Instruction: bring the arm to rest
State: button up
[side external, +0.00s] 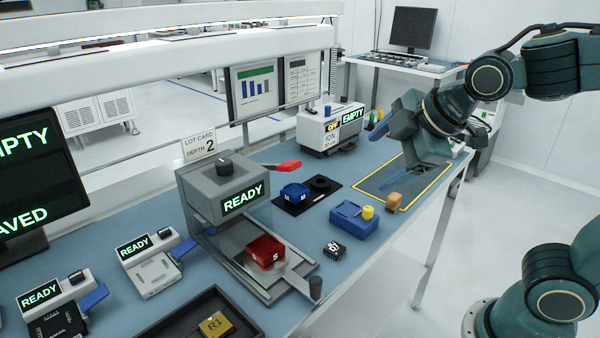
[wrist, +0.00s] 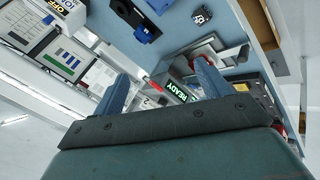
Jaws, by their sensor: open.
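My gripper (side external: 432,162) is at the right of the side external view, above the far right part of the blue bench. Its two blue fingers are spread apart, with nothing between them. In the wrist view the open gripper (wrist: 161,68) shows both fingers clear of the bench items. A yellow-outlined rectangle (side external: 362,190) is marked on the bench below it. From this angle I cannot tell the exact height of the fingers above the bench.
A grey machine (side external: 206,187) reading READY has a red block (side external: 266,250) on its extended slide. A white ioniser box (side external: 316,128) stands behind. The right aisle floor is clear.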

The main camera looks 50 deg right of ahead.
jog(key=s+d+f+m+g, duration=0.1)
jog(key=s+m+g, duration=0.1)
jog(key=s+m, duration=0.9)
jog(key=shift+d+f+y, duration=0.3)
jog(key=shift+d+f, duration=0.05)
jog(key=shift+f, duration=0.05)
